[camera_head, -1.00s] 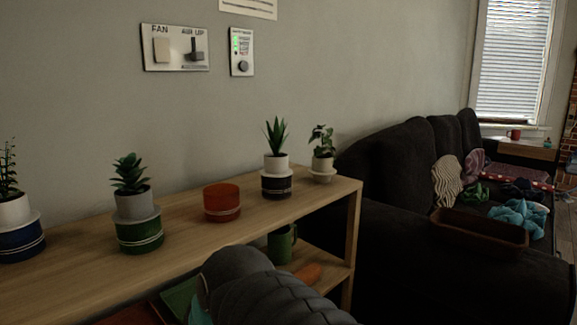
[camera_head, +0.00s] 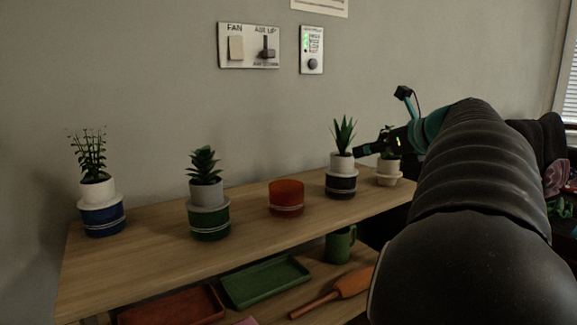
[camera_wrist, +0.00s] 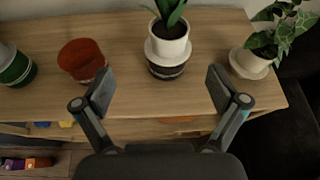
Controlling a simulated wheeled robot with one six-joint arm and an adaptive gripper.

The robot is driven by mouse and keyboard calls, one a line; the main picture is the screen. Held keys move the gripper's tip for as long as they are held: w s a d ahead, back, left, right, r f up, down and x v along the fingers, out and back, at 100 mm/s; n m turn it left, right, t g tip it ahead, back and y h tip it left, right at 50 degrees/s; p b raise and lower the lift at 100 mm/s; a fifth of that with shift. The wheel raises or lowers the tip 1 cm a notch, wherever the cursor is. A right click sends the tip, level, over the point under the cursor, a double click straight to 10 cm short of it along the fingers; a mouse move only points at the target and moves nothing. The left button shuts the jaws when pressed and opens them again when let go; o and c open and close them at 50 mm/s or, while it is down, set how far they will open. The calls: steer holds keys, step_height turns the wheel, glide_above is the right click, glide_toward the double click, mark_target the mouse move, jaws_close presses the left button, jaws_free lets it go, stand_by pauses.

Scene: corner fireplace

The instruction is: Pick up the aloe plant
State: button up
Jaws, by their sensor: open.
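The aloe plant (camera_head: 344,133) has upright pointed green leaves in a white pot, which sits in a black holder (camera_head: 341,187) on the wooden shelf. In the wrist view the aloe's white pot (camera_wrist: 169,48) is ahead of my gripper, near the middle, and its leaf tips are cut off by the top edge. My gripper (camera_wrist: 160,85) is open and empty, with one finger on each side of the line to the pot. In the head view my gripper (camera_head: 368,149) appears just right of the aloe; whether it touches is unclear there.
A trailing plant (camera_wrist: 282,35) in a white pot stands close on the right. An empty red pot (camera_head: 286,197) stands left of the aloe. A green-potted succulent (camera_head: 208,180) and blue-potted plant (camera_head: 97,180) stand farther left. A green mug (camera_head: 340,245) is below.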

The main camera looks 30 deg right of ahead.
mark_target(348, 154)
steer(key=shift+m, duration=0.3)
steer(key=x, duration=0.5)
steer(key=d+x, duration=0.1)
steer(key=x, duration=0.2)
steer(key=shift+w+r, duration=0.1)
steer(key=shift+d+x, duration=0.1)
steer(key=shift+x, duration=1.25)
steer(key=shift+d+x, duration=0.15)
steer(key=shift+x, duration=1.2)
steer(key=shift+r, duration=0.1)
steer(key=c, duration=0.9)
